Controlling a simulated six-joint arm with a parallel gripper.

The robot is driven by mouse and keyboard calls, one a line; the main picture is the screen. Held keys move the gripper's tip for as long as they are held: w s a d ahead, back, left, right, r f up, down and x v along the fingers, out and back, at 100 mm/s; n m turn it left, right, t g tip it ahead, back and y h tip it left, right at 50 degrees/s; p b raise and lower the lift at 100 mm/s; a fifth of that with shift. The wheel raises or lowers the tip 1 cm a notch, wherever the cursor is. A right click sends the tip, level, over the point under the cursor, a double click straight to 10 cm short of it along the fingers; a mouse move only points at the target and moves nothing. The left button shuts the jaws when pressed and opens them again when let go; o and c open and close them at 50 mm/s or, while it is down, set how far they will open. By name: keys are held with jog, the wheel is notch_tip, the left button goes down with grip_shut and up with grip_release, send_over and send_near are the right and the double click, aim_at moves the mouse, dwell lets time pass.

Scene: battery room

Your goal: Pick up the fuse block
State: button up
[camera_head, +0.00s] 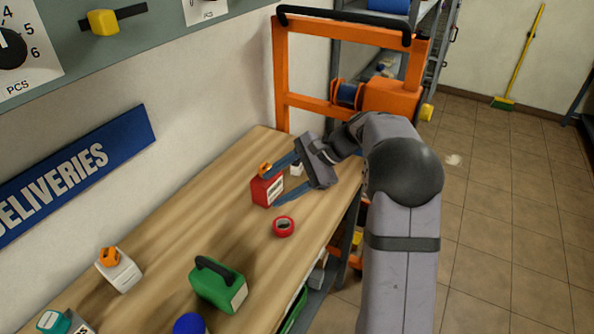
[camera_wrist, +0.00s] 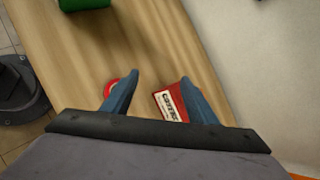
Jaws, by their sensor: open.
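My gripper (camera_head: 272,186) is open above the table's far part, its blue fingers pointing left and down. A red container (camera_head: 267,190) with a white label and orange top lies at the fingertips. In the wrist view it shows between the fingers (camera_wrist: 160,79), closer to the right one, its label (camera_wrist: 170,107) in dark letters; the right finger covers part of it. A small white object (camera_head: 297,169) stands beside it, partly hidden by my gripper. No thing is plainly marked as a fuse block; I cannot tell which it is.
A red tape roll (camera_head: 283,227) lies near the table's right edge. A green container (camera_head: 218,285), a white one with an orange top (camera_head: 120,271) and a blue round thing (camera_head: 189,324) stand nearer. An orange frame (camera_head: 281,75) rises behind the table. The wooden tabletop's middle (camera_head: 205,215) is clear.

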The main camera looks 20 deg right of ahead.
aim_at(297, 164)
jog(key=w+d+f+m+t+y+b, duration=0.1)
jog(key=w+d+m+b, duration=0.1)
jog(key=w+d, duration=0.1)
jog(key=w+d+f+m+t+y+b, duration=0.1)
jog(key=w+d+f+m+b, duration=0.1)
jog(key=w, duration=0.1)
jog(key=w+d+f+m+t+y+b, duration=0.1)
jog(key=w+d+m+t+b, duration=0.1)
jog(key=w+d+b, duration=0.1)
jog(key=shift+w+d+f, duration=0.2)
jog(key=shift+w+d, duration=0.05)
jog(key=shift+d, duration=0.1)
jog(key=d+f+m+t+b, duration=0.1)
jog(key=d, duration=0.1)
jog(key=w+d+f+m+t+y+b, duration=0.1)
jog(key=d+m, duration=0.1)
jog(key=d, duration=0.1)
jog(key=w+d+f+m+t+b, duration=0.1)
jog(key=d+b, duration=0.1)
jog(key=d, duration=0.1)
jog(key=shift+w+t+y, duration=0.1)
jog(key=shift+t+y, duration=0.2)
jog(key=shift+y, duration=0.1)
jog(key=shift+d+m, duration=0.4)
jog(key=shift+d, duration=0.15)
jog(key=shift+w+a, duration=0.25)
jog(key=shift+a, duration=0.2)
jog(key=shift+p+x, duration=0.6)
jog(key=shift+x, duration=2.6)
jog(key=shift+r, duration=0.1)
